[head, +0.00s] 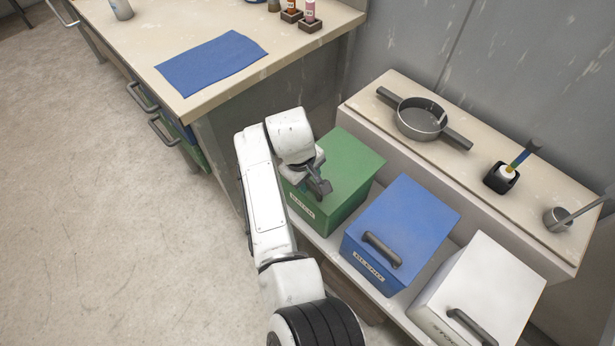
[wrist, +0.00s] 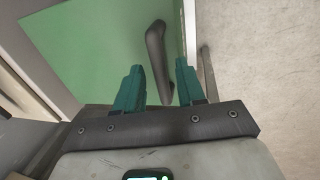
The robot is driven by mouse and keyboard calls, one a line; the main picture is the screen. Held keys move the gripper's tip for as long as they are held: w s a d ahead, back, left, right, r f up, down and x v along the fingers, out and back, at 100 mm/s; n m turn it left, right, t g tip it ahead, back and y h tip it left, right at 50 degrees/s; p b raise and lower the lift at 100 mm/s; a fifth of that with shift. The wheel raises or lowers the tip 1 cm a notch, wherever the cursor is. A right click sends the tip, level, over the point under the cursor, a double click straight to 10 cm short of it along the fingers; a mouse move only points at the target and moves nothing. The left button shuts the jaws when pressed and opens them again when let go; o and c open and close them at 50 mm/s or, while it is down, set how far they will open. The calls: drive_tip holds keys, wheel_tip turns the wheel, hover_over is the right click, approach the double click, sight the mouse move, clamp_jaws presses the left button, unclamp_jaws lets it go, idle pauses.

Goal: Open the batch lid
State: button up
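The green box (head: 350,160) with a closed lid and a label reading BATCH on its front stands at the left of the row of bins. Its lid (wrist: 105,45) fills much of the wrist view. The dark bar handle (wrist: 156,50) of this lid runs lengthwise between my two teal fingers. My gripper (wrist: 159,75) is open over the handle, with a finger on either side of it. I cannot tell whether either finger touches it. In the head view my gripper (head: 318,188) is over the lid's front part and hides most of the handle.
A blue lidded box (head: 415,215) and a white lidded box (head: 490,275) stand to the right. A workbench with a blue cloth (head: 210,63) is at upper left.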

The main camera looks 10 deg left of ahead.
clamp_jaws()
drive_tip(key=shift+r, duration=0.1)
idle(0.4)
